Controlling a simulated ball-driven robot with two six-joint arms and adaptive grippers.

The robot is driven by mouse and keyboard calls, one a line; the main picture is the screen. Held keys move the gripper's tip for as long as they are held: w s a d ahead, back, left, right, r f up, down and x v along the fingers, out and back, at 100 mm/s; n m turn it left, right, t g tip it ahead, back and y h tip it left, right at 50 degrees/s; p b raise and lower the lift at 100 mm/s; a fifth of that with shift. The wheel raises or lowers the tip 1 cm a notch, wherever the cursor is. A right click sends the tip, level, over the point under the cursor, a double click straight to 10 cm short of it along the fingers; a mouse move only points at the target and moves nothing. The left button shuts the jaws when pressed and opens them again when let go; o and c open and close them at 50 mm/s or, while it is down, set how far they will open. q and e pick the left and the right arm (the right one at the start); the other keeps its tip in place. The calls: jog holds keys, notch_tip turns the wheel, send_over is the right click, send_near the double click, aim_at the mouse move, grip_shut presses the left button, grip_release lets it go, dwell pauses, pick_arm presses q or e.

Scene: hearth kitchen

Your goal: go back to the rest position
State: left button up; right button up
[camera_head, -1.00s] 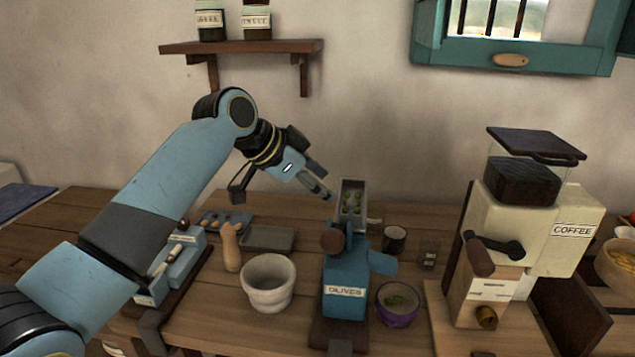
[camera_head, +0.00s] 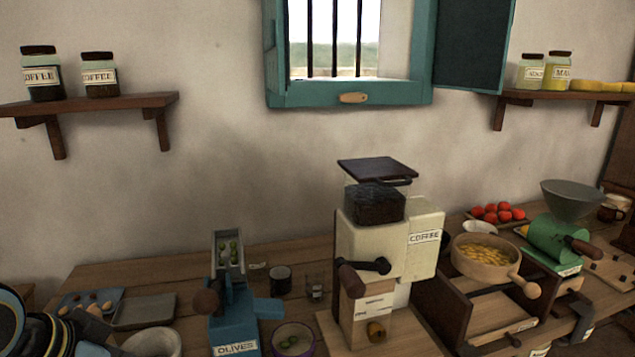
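My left arm fills the lower left corner of the head view. The wrist with yellow rings and part of the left gripper (camera_head: 98,341) show at the bottom edge, beside the white bowl (camera_head: 153,343). The fingertips are cut off or hidden, so I cannot tell whether it is open or shut. My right gripper is not in view.
The blue olives machine (camera_head: 235,325) stands right of the white bowl, with a purple bowl (camera_head: 293,340) beside it. The coffee grinder (camera_head: 375,235) is at the middle. A pan (camera_head: 485,262) and a green mill (camera_head: 553,240) stand at the right. Shelves hang above.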

pick_arm(q)
jog(key=s+a+n+g+y, duration=0.1)
jog(key=s+n, duration=0.1)
jog(key=s, duration=0.6)
jog(key=s+a+n+g+y, duration=0.1)
jog(key=s+a+n+y, duration=0.1)
jog(key=s, duration=0.7)
notch_tip(320, 180, down, 35)
jog(key=a+g+b, duration=0.1)
jog(key=a+b, duration=0.1)
jog(key=b, duration=0.7)
jog(key=s+f+b, duration=0.4)
jog(key=s+f, duration=0.5)
jog(key=f, duration=0.3)
jog(key=s+a+f+g+b, duration=0.1)
jog(key=s+f+b, duration=0.3)
jog(key=s+f, duration=0.6)
notch_tip(320, 180, down, 2)
jog(key=shift+s+f+n+g+h, duration=0.1)
jog(key=shift+s+n+g+h, duration=0.15)
jog(key=shift+n+g+h, duration=0.05)
jog(key=shift+a, duration=0.1)
